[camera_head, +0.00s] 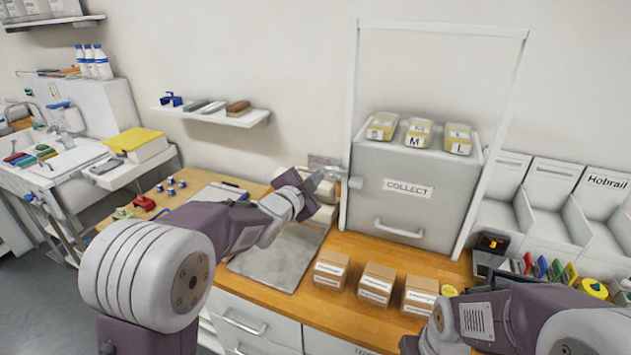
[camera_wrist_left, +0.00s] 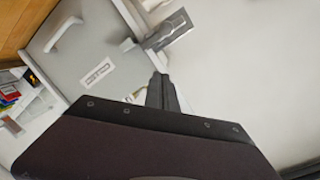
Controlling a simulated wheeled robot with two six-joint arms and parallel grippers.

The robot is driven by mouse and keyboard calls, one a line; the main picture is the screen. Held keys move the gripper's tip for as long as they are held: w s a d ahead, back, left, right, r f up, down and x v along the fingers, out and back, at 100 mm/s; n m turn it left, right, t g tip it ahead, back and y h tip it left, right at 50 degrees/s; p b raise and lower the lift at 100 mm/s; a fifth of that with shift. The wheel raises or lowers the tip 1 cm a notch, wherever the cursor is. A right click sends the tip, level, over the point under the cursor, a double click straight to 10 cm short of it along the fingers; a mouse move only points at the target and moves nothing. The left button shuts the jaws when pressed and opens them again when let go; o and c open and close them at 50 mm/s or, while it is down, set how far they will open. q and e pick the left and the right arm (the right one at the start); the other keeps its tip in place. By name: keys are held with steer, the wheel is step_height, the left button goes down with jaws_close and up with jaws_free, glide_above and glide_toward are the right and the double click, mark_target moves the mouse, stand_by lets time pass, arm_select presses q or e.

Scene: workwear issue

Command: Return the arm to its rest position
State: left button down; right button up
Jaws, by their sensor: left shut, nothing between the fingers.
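My left arm reaches from the lower left across the wooden counter in the head view. Its gripper (camera_head: 314,182) is at the left side of the grey COLLECT box (camera_head: 402,218). The fingers are shut and empty, and they also show in the left wrist view (camera_wrist_left: 162,90). The box is visible there too (camera_wrist_left: 83,62), with its label and handle. A grey metal fitting (camera_wrist_left: 168,30) lies beyond the fingertips in that view; I cannot tell whether they touch it. My right arm (camera_head: 510,320) shows at the lower right, but its gripper is out of view.
Several cardboard boxes (camera_head: 377,284) stand at the counter's front. A grey mat (camera_head: 277,262) lies under my left arm. A white frame (camera_head: 490,140) surrounds the COLLECT box, with yellow packs (camera_head: 418,133) on top. A wall shelf (camera_head: 212,114) is behind. White bins (camera_head: 550,185) stand at right.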

arm_select(q)
steer(key=s+a+f+n+g+y, duration=0.5)
steer(key=s+a+f+n+g, duration=0.15)
steer(key=s+a+f, duration=0.6)
steer(key=s+f+n+g, duration=0.3)
steer(key=s+f, duration=0.3)
steer(key=s, duration=0.4)
steer(key=s+f+n+g, duration=0.4)
steer(key=s+f, duration=0.1)
steer(key=s, duration=0.5)
steer(key=shift+s+d+f, duration=0.25)
steer(key=shift+f, duration=0.15)
arm_select(e)
steer(key=shift+w+a, duration=0.1)
steer(key=shift+a, duration=0.05)
steer(key=shift+o, duration=0.2)
